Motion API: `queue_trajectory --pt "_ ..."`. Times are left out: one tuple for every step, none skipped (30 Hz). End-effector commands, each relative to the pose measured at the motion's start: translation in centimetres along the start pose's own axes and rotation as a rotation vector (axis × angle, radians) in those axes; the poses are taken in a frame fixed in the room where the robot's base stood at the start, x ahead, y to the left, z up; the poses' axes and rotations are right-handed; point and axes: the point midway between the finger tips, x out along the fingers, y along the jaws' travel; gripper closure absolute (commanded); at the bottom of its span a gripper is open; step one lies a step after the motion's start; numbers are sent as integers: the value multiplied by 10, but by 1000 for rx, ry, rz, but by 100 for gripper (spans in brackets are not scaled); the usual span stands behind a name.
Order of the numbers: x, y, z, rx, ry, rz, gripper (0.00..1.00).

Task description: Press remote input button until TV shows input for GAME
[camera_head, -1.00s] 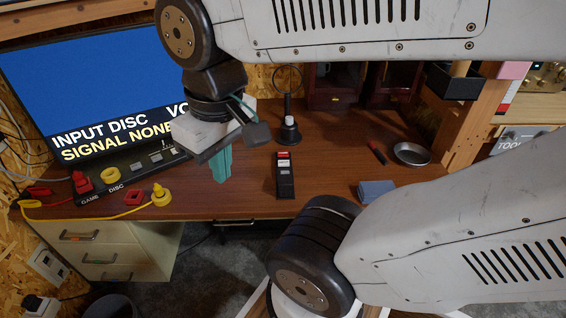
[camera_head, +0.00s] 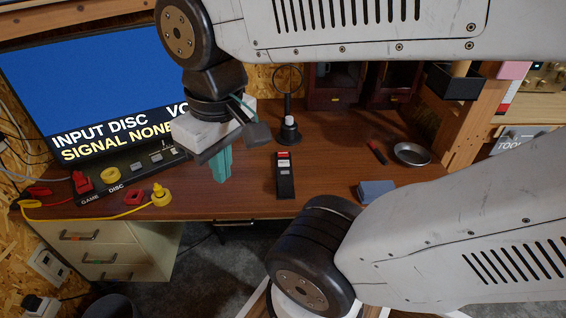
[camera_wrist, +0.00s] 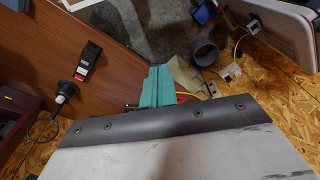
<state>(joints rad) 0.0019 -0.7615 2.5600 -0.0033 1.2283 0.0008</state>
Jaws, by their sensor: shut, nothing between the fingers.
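The TV (camera_head: 85,85) at the left shows a blue screen with the text "INPUT DISC" and "SIGNAL NONE"; part of the text is hidden behind my arm. The black remote (camera_head: 285,176) lies on the brown bench, with a red and a white patch near its far end. It also shows in the wrist view (camera_wrist: 88,62) at upper left. My gripper (camera_head: 221,166) has teal fingers, shut and empty, above the bench to the left of the remote and apart from it. The fingers also show in the wrist view (camera_wrist: 156,88).
A console strip (camera_head: 130,173) labelled GAME and DISC lies before the TV, with red and yellow plugs and cables. A black stand (camera_head: 290,130) is behind the remote. A blue-grey block (camera_head: 376,191) and metal dish (camera_head: 412,154) lie right. Bench around the remote is clear.

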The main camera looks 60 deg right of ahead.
Motion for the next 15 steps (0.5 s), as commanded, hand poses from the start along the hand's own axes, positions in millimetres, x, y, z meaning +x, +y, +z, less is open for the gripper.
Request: queue_trajectory --pt "0 0 0 0 0 0 100" --pt "0 0 0 0 0 0 100" --pt "0 0 0 0 0 0 100" --pt "0 0 0 0 0 0 100" --pt "0 0 0 0 0 0 100" --pt "0 0 0 0 0 0 100" --pt "0 0 0 0 0 0 100" --pt "0 0 0 0 0 0 100" --pt "0 0 0 0 0 0 100" --pt "0 0 0 2 0 0 100" --pt "0 1 0 5 0 1 100" --pt "0 3 0 14 -1 2 100" --pt "1 4 0 23 -3 3 100" --pt "2 7 0 36 -10 4 100" --pt "4 11 -1 59 -23 6 100"
